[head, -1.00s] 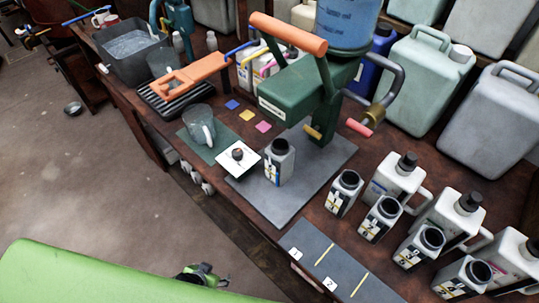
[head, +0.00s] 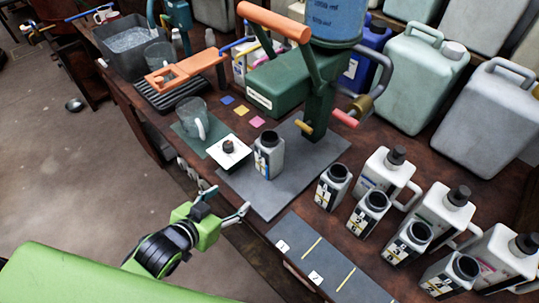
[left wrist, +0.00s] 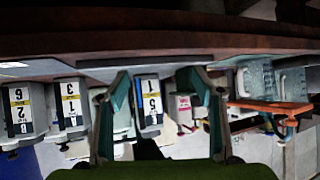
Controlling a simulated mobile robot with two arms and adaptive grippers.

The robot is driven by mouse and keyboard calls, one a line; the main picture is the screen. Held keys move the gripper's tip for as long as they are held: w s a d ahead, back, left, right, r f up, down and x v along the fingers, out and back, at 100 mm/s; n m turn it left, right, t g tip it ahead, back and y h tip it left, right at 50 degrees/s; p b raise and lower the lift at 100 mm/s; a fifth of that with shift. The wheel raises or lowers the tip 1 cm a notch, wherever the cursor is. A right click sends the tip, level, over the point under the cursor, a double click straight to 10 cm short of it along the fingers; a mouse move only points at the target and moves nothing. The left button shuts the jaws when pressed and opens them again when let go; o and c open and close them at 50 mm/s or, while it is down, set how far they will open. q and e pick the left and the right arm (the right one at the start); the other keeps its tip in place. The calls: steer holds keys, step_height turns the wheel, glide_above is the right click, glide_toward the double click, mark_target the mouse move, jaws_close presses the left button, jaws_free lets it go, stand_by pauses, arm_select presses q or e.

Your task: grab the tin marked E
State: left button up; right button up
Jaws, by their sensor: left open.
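Several small grey tins with black mouths stand on the bench; I cannot make out an E on any label. One tin (head: 268,157) stands alone on the grey mat under the green press. Others form a row to the right, the nearest one (head: 333,187) just off the mat. My left gripper (head: 227,202) is open and empty at the bench's front edge, short of the lone tin. In the upside-down left wrist view, a tin with a white and yellow label (left wrist: 150,108) shows between the open fingers, apart from them. My right gripper is out of view.
A white square tile with a dark knob (head: 229,152) and a glass mug (head: 192,119) stand left of the lone tin. The green press (head: 285,82) rises behind it. A dark strip marked 1 and 2 (head: 325,262) lies along the front edge. White handled jugs (head: 388,176) stand behind the row.

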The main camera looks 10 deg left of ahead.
mark_target(261, 151)
arm_select(q)
steer(key=w+r+t+h, duration=0.1)
steer(key=w+r+m, duration=0.1)
steer(key=w+r+t+h, duration=0.1)
steer(key=shift+d+r+t+h, duration=0.3)
steer(key=shift+d, duration=0.05)
step_height(261, 151, up, 5)
steer(key=m+t+h, duration=0.1)
steer(key=m+h, duration=0.1)
steer(key=h, duration=0.2)
steer(key=x, duration=0.8)
steer(key=shift+w+d+r+p, duration=0.15)
steer(key=shift+d+p, duration=0.15)
steer(key=p+x, duration=0.1)
steer(key=x, duration=0.3)
steer(key=shift+r, duration=0.2)
steer(key=shift+w+d+f, duration=0.1)
steer(key=shift+w+d, duration=0.25)
steer(key=shift+w, duration=0.1)
steer(key=shift+h, duration=0.3)
steer(key=c, duration=1.4)
